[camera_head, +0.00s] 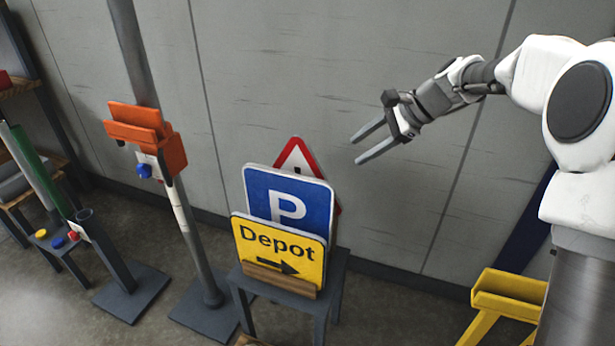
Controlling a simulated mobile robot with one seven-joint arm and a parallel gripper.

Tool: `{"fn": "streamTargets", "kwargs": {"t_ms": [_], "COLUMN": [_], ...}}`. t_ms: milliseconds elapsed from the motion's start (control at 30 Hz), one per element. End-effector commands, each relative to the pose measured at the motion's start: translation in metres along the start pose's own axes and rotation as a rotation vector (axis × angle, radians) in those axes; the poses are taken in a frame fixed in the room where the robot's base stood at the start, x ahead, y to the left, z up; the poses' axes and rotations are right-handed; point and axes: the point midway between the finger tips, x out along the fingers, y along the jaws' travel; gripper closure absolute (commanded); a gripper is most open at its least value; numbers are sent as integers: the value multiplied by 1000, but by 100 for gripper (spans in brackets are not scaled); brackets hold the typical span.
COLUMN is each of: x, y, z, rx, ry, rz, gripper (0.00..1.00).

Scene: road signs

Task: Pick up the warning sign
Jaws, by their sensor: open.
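The warning sign (299,156) is a white triangle with a red border. It stands upright at the back of a group of signs, and only its top and a bit of its right edge show. A blue parking sign (262,196) with a white P stands in front of it. A yellow Depot sign (262,245) with a black arrow stands at the front. My gripper (362,147) is open and empty. It is in the air to the right of the warning sign, apart from it, with its fingers pointing left and down.
The signs stand in a wooden holder (279,279) on a small dark table (336,270). A grey pole with an orange box (172,156) stands to the left. A yellow stand (506,294) is at lower right. A grey wall (270,70) runs behind.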

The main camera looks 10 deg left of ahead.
Motion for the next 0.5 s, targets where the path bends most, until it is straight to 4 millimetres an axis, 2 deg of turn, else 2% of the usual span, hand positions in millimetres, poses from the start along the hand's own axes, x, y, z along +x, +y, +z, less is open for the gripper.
{"fn": "streamTargets", "kwargs": {"t_ms": [33, 200, 500], "x": [16, 54, 108], "y": [-6, -27, -51], "z": [-12, -40, -90], "rx": [53, 234, 527], "ry": [-36, -158, -361], "rz": [-10, -46, -98], "gripper": [45, 45, 45]}}
